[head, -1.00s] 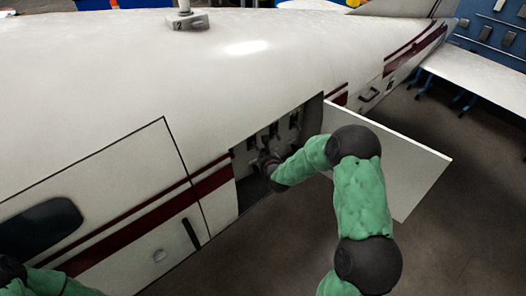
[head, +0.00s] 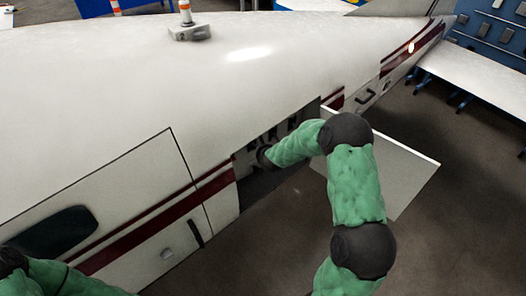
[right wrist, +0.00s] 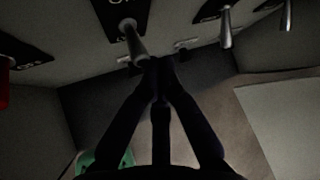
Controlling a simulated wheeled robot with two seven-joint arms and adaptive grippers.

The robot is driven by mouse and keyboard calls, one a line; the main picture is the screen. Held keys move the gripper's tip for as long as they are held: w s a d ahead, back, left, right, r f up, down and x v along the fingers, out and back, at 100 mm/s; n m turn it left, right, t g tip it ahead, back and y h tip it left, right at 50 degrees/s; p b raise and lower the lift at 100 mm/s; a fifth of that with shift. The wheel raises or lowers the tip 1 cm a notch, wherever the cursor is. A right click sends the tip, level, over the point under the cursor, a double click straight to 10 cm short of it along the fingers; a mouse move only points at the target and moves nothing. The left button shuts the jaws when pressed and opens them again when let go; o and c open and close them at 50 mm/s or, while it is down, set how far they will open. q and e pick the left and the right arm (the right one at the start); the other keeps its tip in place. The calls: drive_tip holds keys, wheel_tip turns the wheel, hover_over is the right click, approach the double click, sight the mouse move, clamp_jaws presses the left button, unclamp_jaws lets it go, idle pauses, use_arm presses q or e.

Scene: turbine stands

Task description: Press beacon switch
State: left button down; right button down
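In the right wrist view, a metal toggle lever (right wrist: 132,38) stands out from a black label plate above my right gripper (right wrist: 158,68). The gripper's dark fingers come together, with nothing visible between them. Their tips are just below the lever's end; I cannot tell whether they touch. Two more levers (right wrist: 226,28) (right wrist: 287,16) sit to the right. The labels are only partly legible, so I cannot tell which is the beacon switch. My left gripper is out of view.
The bay's open door panel (head: 405,175) stands out behind my right arm. A red part (right wrist: 4,88) shows at the wrist view's left edge. The white fuselage (head: 130,80) fills the left side. A white bench (head: 480,75) stands at the upper right, with bare floor below.

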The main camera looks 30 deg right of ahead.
drive_tip(key=shift+r, duration=0.55)
drive_tip(key=s+a, duration=0.5)
drive_tip(key=s, duration=0.7)
drive_tip(key=shift+r, duration=0.35)
